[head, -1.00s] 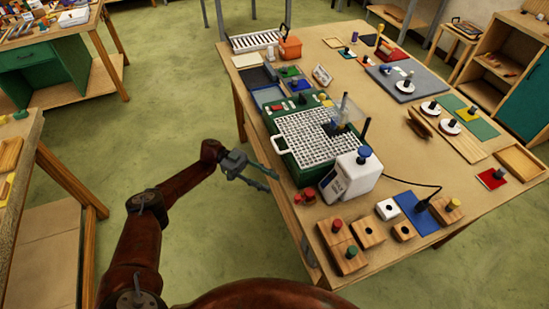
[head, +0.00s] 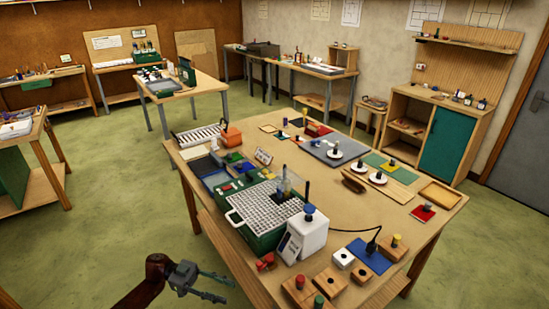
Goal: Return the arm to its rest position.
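My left arm comes in from the bottom left of the head view. Its gripper (head: 217,287) is to the left of the near table's edge, over the green floor. Its two grey fingers are spread apart with nothing between them. The near worktable (head: 327,212) carries a green case with a white grid top (head: 265,208) and a white box with a blue knob (head: 304,238). My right gripper is not in the picture.
Wooden blocks with coloured knobs (head: 328,282) stand at the table's near end. A blue mat (head: 366,254) lies beside them. Other benches stand at the left (head: 20,128) and back. Open green floor (head: 110,205) lies left of the table.

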